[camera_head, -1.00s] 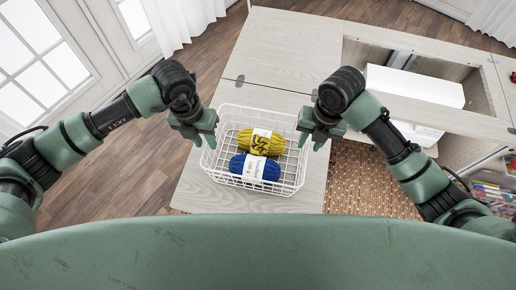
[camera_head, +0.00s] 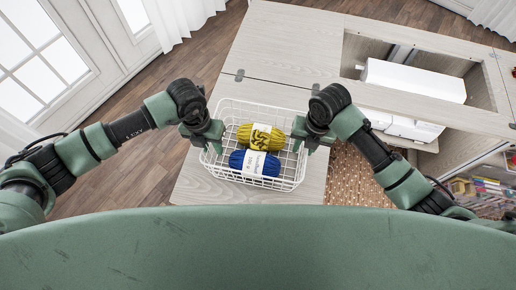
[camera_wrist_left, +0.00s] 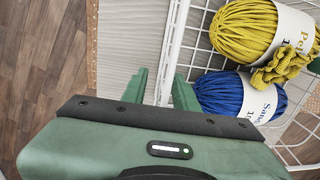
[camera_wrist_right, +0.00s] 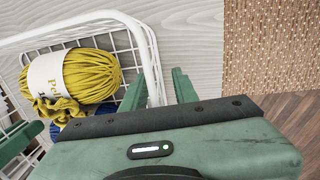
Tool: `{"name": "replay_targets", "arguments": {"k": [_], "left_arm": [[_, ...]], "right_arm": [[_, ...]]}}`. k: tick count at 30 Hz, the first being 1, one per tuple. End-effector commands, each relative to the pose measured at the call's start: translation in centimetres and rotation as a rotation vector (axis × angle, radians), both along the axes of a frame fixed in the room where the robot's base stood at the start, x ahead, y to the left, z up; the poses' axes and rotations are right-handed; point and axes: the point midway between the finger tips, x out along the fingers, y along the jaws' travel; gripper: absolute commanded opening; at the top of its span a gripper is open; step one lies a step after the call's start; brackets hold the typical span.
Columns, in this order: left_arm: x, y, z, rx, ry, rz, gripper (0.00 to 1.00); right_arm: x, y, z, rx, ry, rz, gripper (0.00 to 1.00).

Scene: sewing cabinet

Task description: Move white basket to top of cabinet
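The white wire basket (camera_head: 225,181) stands upright on the near pale wooden panel of the cabinet (camera_head: 290,45). A yellow yarn skein (camera_head: 262,137) and a blue one (camera_head: 255,164) lie in it. My left gripper (camera_head: 207,138) is at the basket's left side, open; in the left wrist view its fingers (camera_wrist_left: 158,92) stand either side of the basket's white rim (camera_wrist_left: 172,50). My right gripper (camera_head: 306,142) is at the right side, open; in the right wrist view its fingers (camera_wrist_right: 160,92) straddle the rim (camera_wrist_right: 150,55). Whether either touches the rim I cannot tell.
Behind the basket, the wider pale wood surface is clear on the left. To the right is a rectangular opening with a white machine (camera_head: 415,80) in it. A woven brown mat (camera_head: 355,182) lies right of the panel. Wood floor (camera_head: 130,170) is at left.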

Motion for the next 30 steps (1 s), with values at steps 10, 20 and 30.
{"name": "replay_targets", "arguments": {"k": [10,20,30], "left_arm": [[0.02,-0.05,-0.75,0.001,-0.002,-0.001,0.29],[0.02,-0.04,-0.73,0.001,-0.001,-0.001,0.00],[0.04,-0.02,-0.71,0.001,-0.001,0.000,0.00]], "right_arm": [[-0.02,0.07,-0.77,0.000,0.000,0.000,0.29],[-0.01,0.05,-0.74,-0.001,0.000,0.000,0.00],[0.01,0.03,-0.71,-0.001,0.000,0.000,0.00]]}}
